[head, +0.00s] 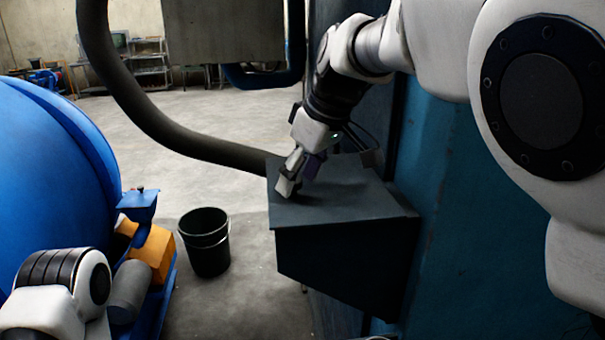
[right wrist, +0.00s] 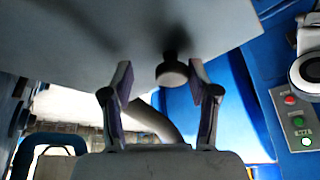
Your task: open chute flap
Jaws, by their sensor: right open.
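The chute flap (head: 350,198) is the dark, flat lid on top of a dark blue-grey chute box (head: 345,260) on the teal machine's side. It looks closed. My right gripper (head: 298,180) is over the flap's left part, fingers pointing down and apart. In the right wrist view the flap's grey surface (right wrist: 130,30) fills the top, and a dark round knob (right wrist: 172,74) stands out from it. The knob shows between the open fingers of my right gripper (right wrist: 162,82), nearer the right finger; I cannot tell if they touch. My left gripper is not in view.
A black bucket (head: 207,245) stands on the floor left of the chute box. A thick grey hose (head: 170,130) curves behind it. A large blue drum (head: 50,180) is at the left. A control panel (right wrist: 293,115) with coloured buttons shows in the right wrist view.

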